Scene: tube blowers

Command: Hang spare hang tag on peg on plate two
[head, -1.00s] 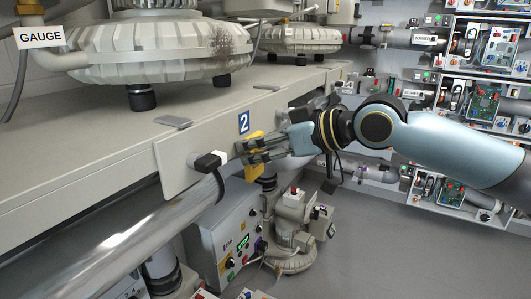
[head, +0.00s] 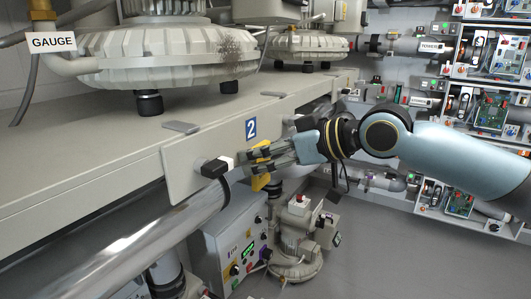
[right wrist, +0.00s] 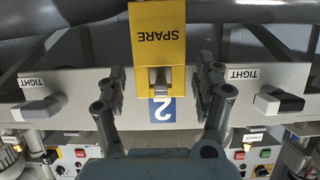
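The yellow tag marked SPARE (right wrist: 158,40) shows upside down in the right wrist view. A pale metal peg (right wrist: 160,80) shows at its cut-out end, beside the blue number 2 label (right wrist: 162,110); the tag seems to hang on it. In the head view the tag (head: 260,182) is at the front of plate two (head: 180,177), partly hidden by my fingers. My right gripper (right wrist: 162,78) has its fingers on both sides of the tag, with a visible gap at each side. It also shows in the head view (head: 258,159). My left gripper is not in view.
A black-and-white handle (head: 214,167) sticks out left of the tag. A shiny pipe (head: 150,240) runs below the bench edge. A control box (head: 235,243) stands under the bench. In the right wrist view another handle (right wrist: 38,112) is at the left.

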